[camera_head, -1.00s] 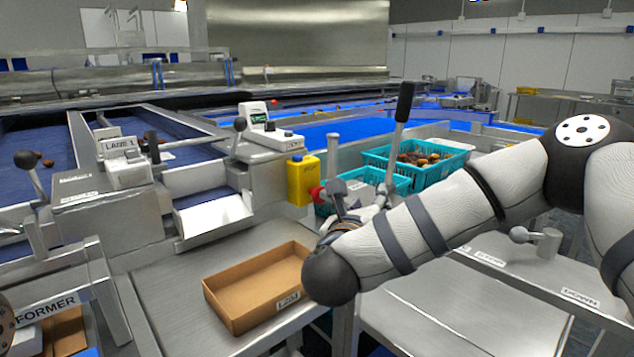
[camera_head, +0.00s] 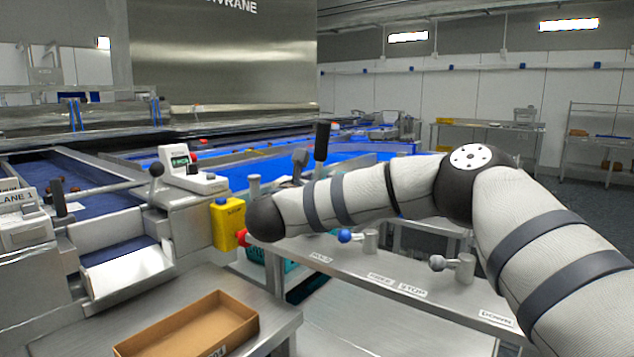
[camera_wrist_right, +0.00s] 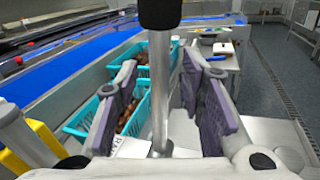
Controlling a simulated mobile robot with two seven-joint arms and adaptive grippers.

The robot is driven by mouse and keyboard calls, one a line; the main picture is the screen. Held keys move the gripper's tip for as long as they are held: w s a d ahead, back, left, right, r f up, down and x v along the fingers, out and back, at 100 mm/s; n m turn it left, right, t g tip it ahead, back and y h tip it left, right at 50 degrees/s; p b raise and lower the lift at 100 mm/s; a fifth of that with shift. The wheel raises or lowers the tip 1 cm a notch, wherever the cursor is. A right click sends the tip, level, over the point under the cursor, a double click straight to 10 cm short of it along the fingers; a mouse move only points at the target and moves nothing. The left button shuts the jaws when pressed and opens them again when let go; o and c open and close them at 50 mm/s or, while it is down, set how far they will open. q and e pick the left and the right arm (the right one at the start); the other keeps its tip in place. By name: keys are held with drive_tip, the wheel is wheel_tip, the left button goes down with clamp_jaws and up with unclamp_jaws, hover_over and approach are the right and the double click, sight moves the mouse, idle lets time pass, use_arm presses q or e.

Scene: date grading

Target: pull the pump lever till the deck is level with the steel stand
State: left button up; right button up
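The pump lever (camera_head: 322,142) has a black grip on a steel shaft and stands nearly upright. In the right wrist view the lever (camera_wrist_right: 160,85) rises between the two fingers of my right gripper (camera_wrist_right: 165,105). The fingers are spread, with gaps to the shaft on both sides. In the head view this gripper (camera_head: 299,162) is partly hidden by my forearm. Two teal crates (camera_wrist_right: 85,122) with dates show behind the lever; my arm hides most of them in the head view. I cannot tell deck from steel stand or compare their heights. My left gripper is out of view.
A labelled steel ledge (camera_head: 400,270) carries a blue knob (camera_head: 345,236) and a grey knob (camera_head: 438,263). A yellow box (camera_head: 228,222) with a red button is left of my wrist. A cardboard tray (camera_head: 190,328) lies at the front. Aisle floor (camera_wrist_right: 275,80) is open at right.

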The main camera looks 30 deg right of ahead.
clamp_jaws()
